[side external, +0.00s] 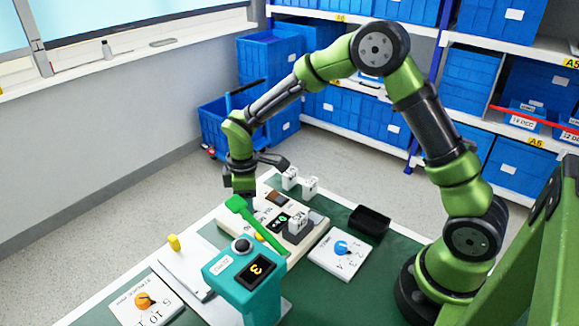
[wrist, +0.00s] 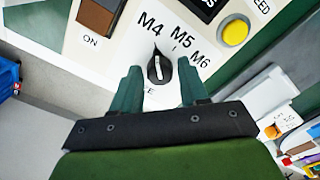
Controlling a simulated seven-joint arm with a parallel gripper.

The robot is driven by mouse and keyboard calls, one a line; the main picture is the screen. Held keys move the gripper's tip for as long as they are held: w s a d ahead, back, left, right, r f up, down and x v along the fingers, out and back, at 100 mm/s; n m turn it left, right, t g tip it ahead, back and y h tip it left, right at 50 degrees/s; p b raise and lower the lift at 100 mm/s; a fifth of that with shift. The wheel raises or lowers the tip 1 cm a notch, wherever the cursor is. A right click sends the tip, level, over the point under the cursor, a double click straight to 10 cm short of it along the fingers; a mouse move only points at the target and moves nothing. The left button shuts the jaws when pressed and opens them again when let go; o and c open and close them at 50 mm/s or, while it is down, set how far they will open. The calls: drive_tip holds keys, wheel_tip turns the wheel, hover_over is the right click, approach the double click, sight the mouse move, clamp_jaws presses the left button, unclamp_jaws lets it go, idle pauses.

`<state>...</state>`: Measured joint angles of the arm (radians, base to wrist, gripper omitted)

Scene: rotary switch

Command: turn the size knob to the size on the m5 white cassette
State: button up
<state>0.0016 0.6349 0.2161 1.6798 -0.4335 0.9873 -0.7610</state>
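In the wrist view, the size knob (wrist: 159,68) is black with a pointed end. It sits on a white panel (wrist: 112,62) beside the printed sizes M4, M5 and M6. Its point faces up towards M4. My gripper (wrist: 160,88) is open, with one green finger on each side of the knob and a small gap visible on both sides. In the side view, my gripper (side external: 243,188) is low over the panel's far left end and hides the knob.
White plates carry a blue knob (side external: 341,247) and an orange knob (side external: 142,300). A black tray (side external: 369,221) is at right. A yellow button (wrist: 235,30) is near the sizes.

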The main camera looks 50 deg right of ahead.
drive_tip(key=c, duration=0.7)
drive_tip(key=shift+c, duration=0.2)
drive_tip(key=shift+m, duration=0.3)
drive_tip(key=m, duration=0.4)
drive_tip(key=shift+m, duration=2)
drive_tip(key=shift+r, duration=0.1)
drive_tip(key=o, duration=1.1)
drive_tip(key=shift+c, duration=0.2)
